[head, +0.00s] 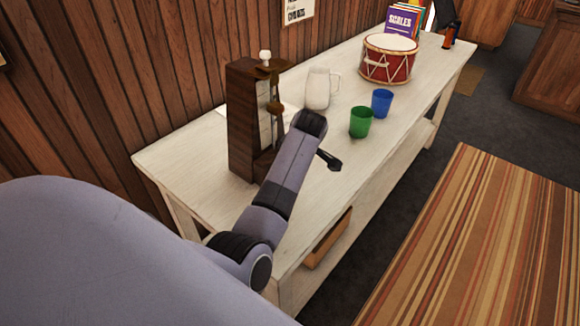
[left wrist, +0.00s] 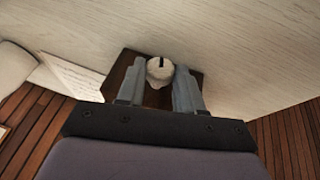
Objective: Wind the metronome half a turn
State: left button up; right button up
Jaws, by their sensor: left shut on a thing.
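The metronome (head: 241,120) is a tall dark brown wooden case standing upright on the white table's near end. A small white knob (head: 264,55) sits at its top, and a pendulum with a brown weight shows on its face. In the left wrist view my left gripper (left wrist: 160,80) is shut on a round cream knob (left wrist: 159,68) with a dark mark, one finger on each side. Brown wood of the metronome shows behind it. My right gripper is not in view.
A small dark object (head: 328,160) shows beside my arm. The plank wall (head: 150,70) is close behind.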

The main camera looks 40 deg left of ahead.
pick_arm(q)
jog(key=shift+w+g, duration=0.2)
jog(key=shift+g, duration=0.7)
jog(key=o, duration=1)
jog(key=shift+a, duration=0.1)
jog(key=shift+b+v, duration=0.3)
jog(key=shift+v, duration=3.35)
jog(key=shift+w+f, duration=0.1)
jog(key=shift+w, duration=0.05)
